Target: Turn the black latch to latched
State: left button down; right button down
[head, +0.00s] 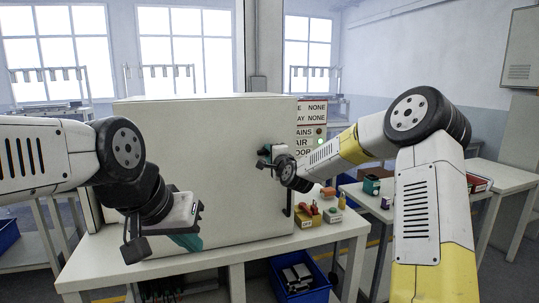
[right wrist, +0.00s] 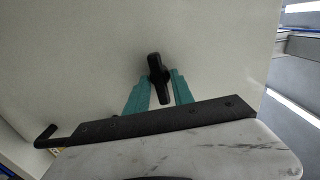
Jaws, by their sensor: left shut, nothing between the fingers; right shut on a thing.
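The black latch (right wrist: 159,80) is on the pale front of a large cabinet (head: 205,150). In the right wrist view it stands lengthwise, slightly tilted, between the teal fingers of my right gripper (right wrist: 160,92). My right gripper is shut on the latch; in the head view it reaches the cabinet's right part (head: 268,158), where the wrist mostly hides the latch. My left gripper (head: 186,241) is shut and empty, low in front of the cabinet's left part. Its teal fingers point to the lower right.
A black bar handle (head: 288,196) is on the cabinet's right side, below my right wrist. Small coloured parts (head: 309,215) lie on the bench right of the cabinet. A blue bin (head: 300,279) sits under the bench. A sign panel (head: 311,115) stands behind the cabinet.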

jog(key=shift+m, duration=0.3)
jog(key=c, duration=1.4)
grip_release()
jog(key=shift+o, duration=0.2)
jog(key=v, duration=0.8)
jog(key=shift+w, duration=0.1)
